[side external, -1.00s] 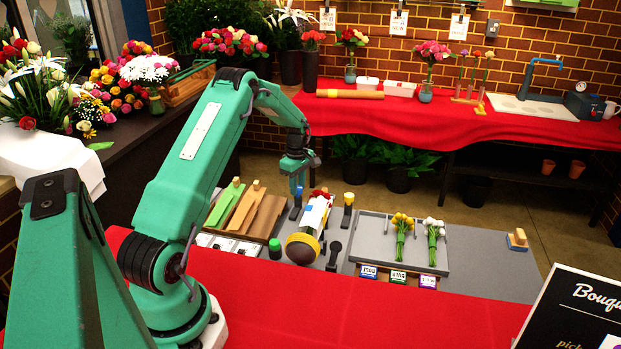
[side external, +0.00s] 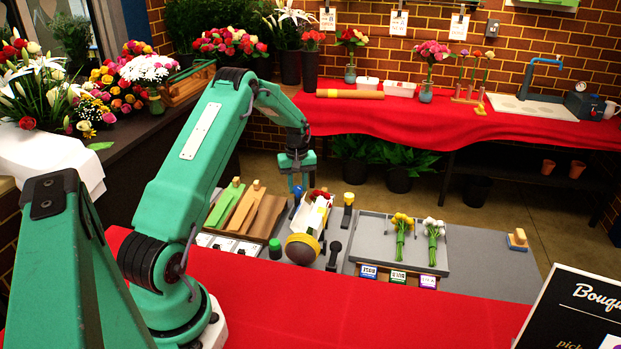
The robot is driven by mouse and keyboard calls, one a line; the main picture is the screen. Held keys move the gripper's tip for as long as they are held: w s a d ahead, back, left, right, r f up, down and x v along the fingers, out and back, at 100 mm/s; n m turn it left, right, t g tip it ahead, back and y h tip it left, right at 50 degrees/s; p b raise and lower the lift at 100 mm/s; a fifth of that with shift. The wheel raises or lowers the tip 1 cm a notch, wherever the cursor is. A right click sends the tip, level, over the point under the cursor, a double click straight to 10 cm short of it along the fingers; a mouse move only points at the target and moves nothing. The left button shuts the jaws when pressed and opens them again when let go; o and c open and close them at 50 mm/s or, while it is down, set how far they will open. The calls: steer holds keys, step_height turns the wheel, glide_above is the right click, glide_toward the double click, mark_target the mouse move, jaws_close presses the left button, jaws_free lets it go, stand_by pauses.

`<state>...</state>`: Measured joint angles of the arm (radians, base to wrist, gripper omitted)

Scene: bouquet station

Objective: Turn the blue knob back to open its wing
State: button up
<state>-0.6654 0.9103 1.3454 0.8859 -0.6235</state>
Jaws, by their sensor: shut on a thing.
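My gripper (side external: 297,190) points down at the left back of a small wrapping station and is shut on the blue knob (side external: 295,207), which shows just below the fingertips. The knob's contact with the fingers is small and partly hidden. To its right lies a bunch of red roses (side external: 320,193) in white wrap (side external: 315,215), between the blue knob and a yellow-topped black knob (side external: 348,199). The wings are too small and covered to tell apart clearly.
A dark dome with a yellow ring (side external: 302,249), a green button (side external: 275,248) and a black lever (side external: 334,250) stand in front. Wooden boards (side external: 243,210) lie left. A grey tray (side external: 372,232) with yellow and white flowers lies right.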

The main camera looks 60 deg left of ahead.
mark_target(298, 187)
steer(key=m, duration=0.5)
steer(key=shift+m, duration=0.3)
steer(key=m, duration=0.4)
steer(key=shift+r+m, duration=0.1)
steer(key=shift+m, duration=0.2)
steer(key=o, duration=1)
steer(key=shift+c, duration=0.2)
steer(key=shift+r, duration=3.8)
